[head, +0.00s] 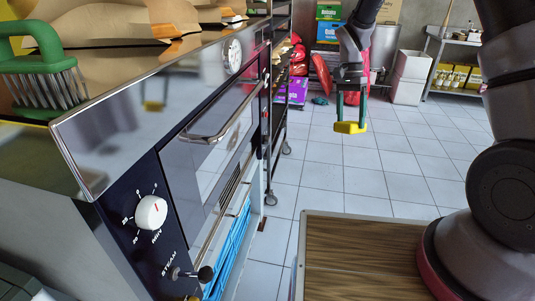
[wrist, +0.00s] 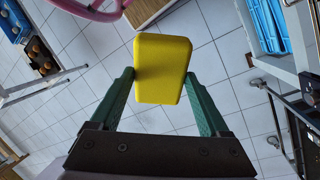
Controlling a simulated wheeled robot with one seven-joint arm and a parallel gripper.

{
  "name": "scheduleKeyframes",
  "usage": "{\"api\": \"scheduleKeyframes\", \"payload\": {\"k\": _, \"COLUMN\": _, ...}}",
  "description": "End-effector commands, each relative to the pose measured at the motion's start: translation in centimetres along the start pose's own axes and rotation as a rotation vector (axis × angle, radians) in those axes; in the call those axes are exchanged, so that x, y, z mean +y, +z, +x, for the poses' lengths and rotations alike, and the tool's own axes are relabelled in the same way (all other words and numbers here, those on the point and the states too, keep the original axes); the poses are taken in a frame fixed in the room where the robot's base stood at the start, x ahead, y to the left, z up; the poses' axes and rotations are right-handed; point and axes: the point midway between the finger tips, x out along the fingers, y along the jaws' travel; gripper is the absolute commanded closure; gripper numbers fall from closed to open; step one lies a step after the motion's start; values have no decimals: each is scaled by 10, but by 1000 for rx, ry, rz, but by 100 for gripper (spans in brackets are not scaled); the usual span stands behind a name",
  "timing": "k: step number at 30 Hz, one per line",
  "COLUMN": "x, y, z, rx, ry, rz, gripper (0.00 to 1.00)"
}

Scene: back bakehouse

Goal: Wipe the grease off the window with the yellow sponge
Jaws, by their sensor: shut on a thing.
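My gripper (head: 350,112) is shut on the yellow sponge (head: 350,128) and holds it in the air over the tiled floor, right of the oven. In the wrist view the sponge (wrist: 162,68) sits between the two green fingers (wrist: 160,85). The oven window (head: 222,147) is in the dark oven door at the left, behind a bar handle (head: 212,130). The sponge is apart from the window. The window is seen at a steep angle, and I cannot make out the grease on it.
A green-handled brush (head: 40,62) lies on the oven top. A wood-topped surface (head: 360,258) stands at the front right. A wheeled rack (head: 278,100) is beyond the oven. Shelves (head: 455,75) stand at the back right. Floor between is clear.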

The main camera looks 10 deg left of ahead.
Motion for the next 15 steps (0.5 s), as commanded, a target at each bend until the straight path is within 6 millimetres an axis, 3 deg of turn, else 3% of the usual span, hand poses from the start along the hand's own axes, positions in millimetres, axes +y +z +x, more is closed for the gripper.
{"api": "scheduleKeyframes", "payload": {"k": 1, "x": -10, "y": 24, "z": 11, "rx": -69, "ry": 39, "rz": 71, "gripper": 65}}
{"api": "scheduleKeyframes", "payload": {"k": 6, "x": -41, "y": 102, "z": 33, "rx": -417, "ry": 132, "rz": 396, "gripper": 65}}
{"api": "scheduleKeyframes", "payload": {"k": 9, "x": -57, "y": 139, "z": 39, "rx": -644, "ry": 141, "rz": 568, "gripper": 65}}
{"api": "scheduleKeyframes", "payload": {"k": 15, "x": -87, "y": 186, "z": 48, "rx": -1035, "ry": 82, "rz": 806, "gripper": 65}}
